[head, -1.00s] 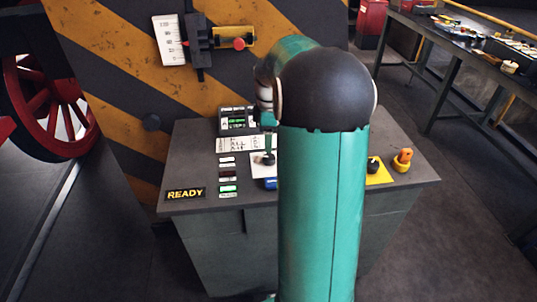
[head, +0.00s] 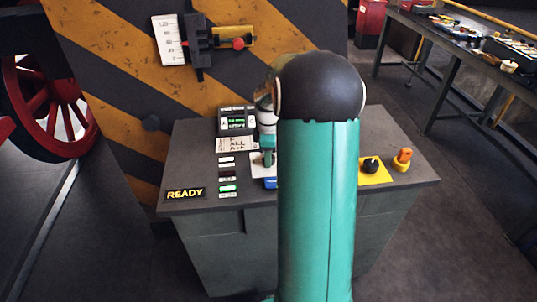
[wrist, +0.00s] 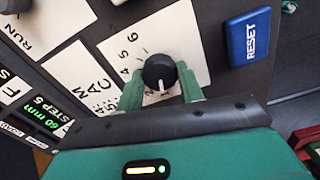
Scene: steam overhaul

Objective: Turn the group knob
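A round black knob (wrist: 160,70) with a white pointer line sits on a white plate with digits such as 4, 5 and 6. The pointer faces the bottom of the wrist view. My gripper (wrist: 160,79) has its green fingers on either side of the knob, apart, with narrow gaps that look open. In the head view my gripper (head: 267,158) is low over the white plate (head: 257,171) on the grey console and hides the knob. No group label is readable on the plate.
A blue RESET button (wrist: 249,36) is close right of the plate. A small display (head: 236,121), a lettered card (head: 231,145) and several push buttons (head: 228,175) lie left. A black knob on a yellow plate (head: 371,166) and an orange-topped item (head: 403,158) stand right.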

